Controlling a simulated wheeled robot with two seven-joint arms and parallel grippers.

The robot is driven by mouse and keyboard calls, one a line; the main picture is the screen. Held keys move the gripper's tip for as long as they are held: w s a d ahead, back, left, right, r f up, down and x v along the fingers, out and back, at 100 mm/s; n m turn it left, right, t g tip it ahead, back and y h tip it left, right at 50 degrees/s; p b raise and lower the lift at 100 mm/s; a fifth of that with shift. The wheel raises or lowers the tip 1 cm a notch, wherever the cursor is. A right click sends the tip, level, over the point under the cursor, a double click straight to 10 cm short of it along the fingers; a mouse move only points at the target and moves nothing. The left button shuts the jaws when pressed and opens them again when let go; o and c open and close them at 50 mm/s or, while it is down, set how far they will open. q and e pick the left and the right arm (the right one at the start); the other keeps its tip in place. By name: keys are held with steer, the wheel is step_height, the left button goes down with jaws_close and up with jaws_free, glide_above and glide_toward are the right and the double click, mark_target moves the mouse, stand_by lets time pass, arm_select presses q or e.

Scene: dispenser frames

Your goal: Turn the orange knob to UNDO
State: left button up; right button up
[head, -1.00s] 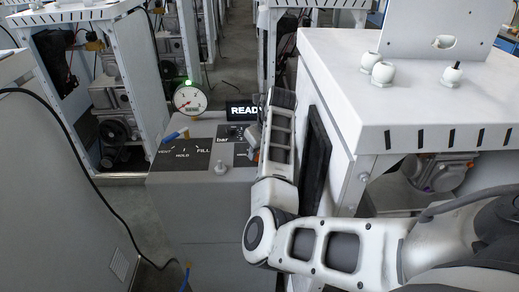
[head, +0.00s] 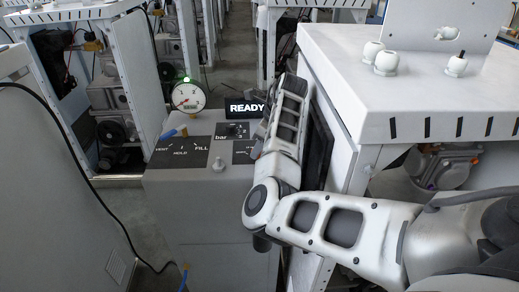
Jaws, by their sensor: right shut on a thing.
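My right arm reaches over the right side of the grey dispenser top, and its gripper (head: 261,138) is down at the small dark panel (head: 243,151) there. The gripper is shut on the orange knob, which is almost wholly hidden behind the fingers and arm. The UNDO mark and the way the knob points cannot be read. A lit display (head: 246,108) behind it reads READY. My left gripper is not in view.
A white cabinet (head: 345,70) stands close on the right.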

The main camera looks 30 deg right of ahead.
steer(key=shift+n+b, duration=0.3)
steer(key=shift+n, duration=0.4)
steer(key=shift+y, duration=0.3)
steer(key=shift+n, duration=0.3)
steer(key=o, duration=1)
steer(key=shift+r, duration=0.1)
